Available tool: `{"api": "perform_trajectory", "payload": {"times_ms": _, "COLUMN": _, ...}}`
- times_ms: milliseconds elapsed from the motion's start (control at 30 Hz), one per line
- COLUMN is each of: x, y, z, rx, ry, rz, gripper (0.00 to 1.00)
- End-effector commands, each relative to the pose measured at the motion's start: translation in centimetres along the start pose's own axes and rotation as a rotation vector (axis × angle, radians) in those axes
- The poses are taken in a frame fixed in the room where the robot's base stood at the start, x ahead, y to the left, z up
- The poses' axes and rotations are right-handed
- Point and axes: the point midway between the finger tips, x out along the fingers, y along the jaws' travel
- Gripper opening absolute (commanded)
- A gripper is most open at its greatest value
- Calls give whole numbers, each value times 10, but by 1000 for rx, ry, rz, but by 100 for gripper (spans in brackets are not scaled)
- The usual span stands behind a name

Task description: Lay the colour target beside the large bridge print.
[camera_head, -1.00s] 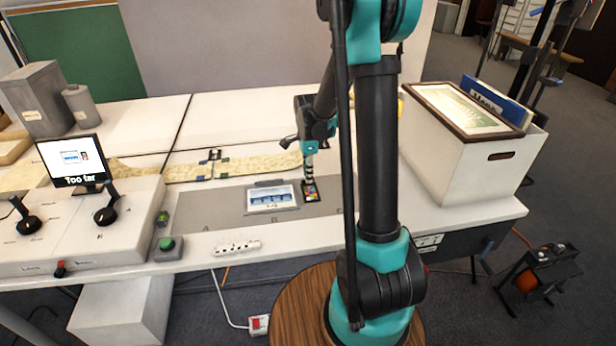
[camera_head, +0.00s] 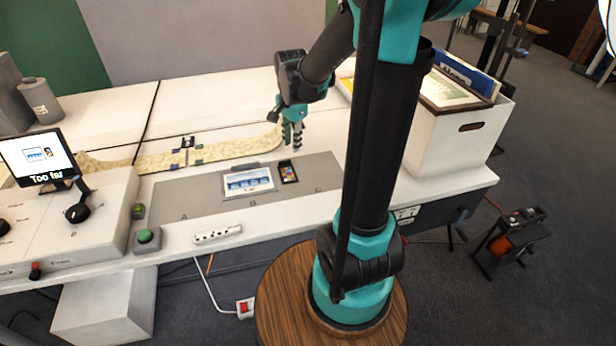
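The colour target (camera_head: 288,172), a small dark card with coloured patches, lies flat on the grey board (camera_head: 190,203). It is just right of the large bridge print (camera_head: 248,182), a pale sheet with a blue bridge picture, with a narrow gap between them. My gripper (camera_head: 292,146) is above and behind the colour target, apart from it. Its fingers point down and look spread, with nothing between them.
A screen (camera_head: 42,158) reading "Too far" stands on the control console (camera_head: 105,210) at left. A long map strip (camera_head: 225,148) lies behind the board. A white box (camera_head: 432,140) of framed prints stands at right. A power strip (camera_head: 217,234) lies along the front edge.

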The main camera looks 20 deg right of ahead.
Motion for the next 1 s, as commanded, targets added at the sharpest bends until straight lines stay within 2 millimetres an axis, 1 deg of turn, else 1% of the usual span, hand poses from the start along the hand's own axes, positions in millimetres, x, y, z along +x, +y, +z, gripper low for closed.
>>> {"api": "perform_trajectory", "payload": {"times_ms": 33, "x": 2, "y": 22, "z": 6, "rx": -108, "ry": 13, "rz": -24, "gripper": 26}}
{"api": "perform_trajectory", "payload": {"times_ms": 200, "x": 16, "y": 81, "z": 24, "rx": -522, "ry": 84, "rz": -98, "gripper": 26}}
{"api": "perform_trajectory", "payload": {"times_ms": 300, "x": 26, "y": 111, "z": 34, "rx": -740, "ry": 136, "rz": -124, "gripper": 26}}
{"api": "perform_trajectory", "payload": {"times_ms": 400, "x": 35, "y": 134, "z": 42, "rx": -912, "ry": 183, "rz": -138, "gripper": 26}}
{"api": "perform_trajectory", "payload": {"times_ms": 500, "x": 41, "y": 148, "z": 47, "rx": -1027, "ry": 217, "rz": -142, "gripper": 26}}
{"api": "perform_trajectory", "payload": {"times_ms": 600, "x": 44, "y": 155, "z": 50, "rx": -1087, "ry": 235, "rz": -143, "gripper": 26}}
{"api": "perform_trajectory", "payload": {"times_ms": 1000, "x": 45, "y": 156, "z": 50, "rx": -1103, "ry": 239, "rz": -142, "gripper": 26}}
